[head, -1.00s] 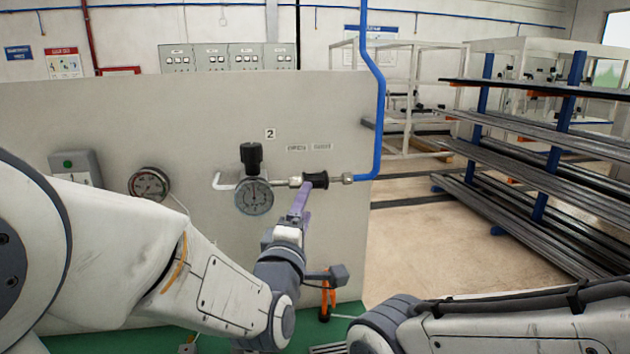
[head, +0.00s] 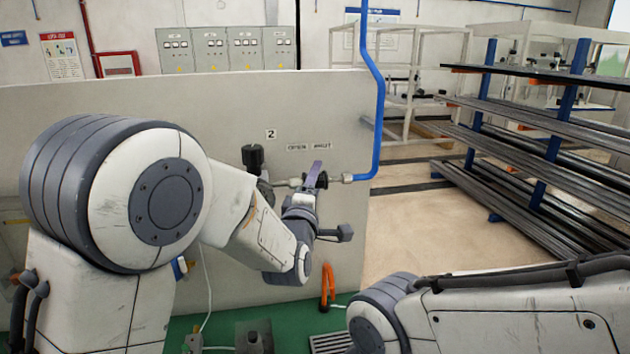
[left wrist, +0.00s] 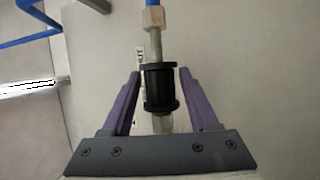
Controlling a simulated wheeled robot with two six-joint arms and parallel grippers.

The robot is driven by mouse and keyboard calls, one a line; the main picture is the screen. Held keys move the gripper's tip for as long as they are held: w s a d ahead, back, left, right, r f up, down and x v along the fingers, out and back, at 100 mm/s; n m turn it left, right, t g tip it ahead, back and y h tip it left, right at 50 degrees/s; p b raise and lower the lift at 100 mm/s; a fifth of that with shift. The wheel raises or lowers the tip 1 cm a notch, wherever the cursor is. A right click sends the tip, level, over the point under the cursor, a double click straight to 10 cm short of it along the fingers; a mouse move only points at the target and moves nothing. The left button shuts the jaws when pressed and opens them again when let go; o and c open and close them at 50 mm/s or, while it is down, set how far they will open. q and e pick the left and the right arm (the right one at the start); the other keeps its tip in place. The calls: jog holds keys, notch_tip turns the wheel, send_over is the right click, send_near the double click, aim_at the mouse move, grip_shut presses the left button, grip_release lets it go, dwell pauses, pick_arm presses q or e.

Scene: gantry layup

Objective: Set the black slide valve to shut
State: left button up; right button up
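The black slide valve (head: 323,180) is a short flanged spool on a thin horizontal metal line on the panel, between a brass-coloured fitting and the blue pipe. My left gripper (head: 314,174) is at the valve, partly hiding it. In the left wrist view the purple fingers of the left gripper (left wrist: 159,85) stand open on either side of the black valve (left wrist: 160,88). The fingertips are close to its flange; I cannot tell whether they touch. Two small labels (head: 309,147) sit above the valve, too blurred to read surely. My right gripper is out of view.
A black knob (head: 252,158) stands just left of the valve; the gauge below it is mostly hidden by my arm. The blue pipe (head: 368,150) rises at the panel's right edge. A rack of dark bars (head: 545,150) stands at right, with open floor before it.

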pick_arm(q)
grip_shut()
dwell(1.2)
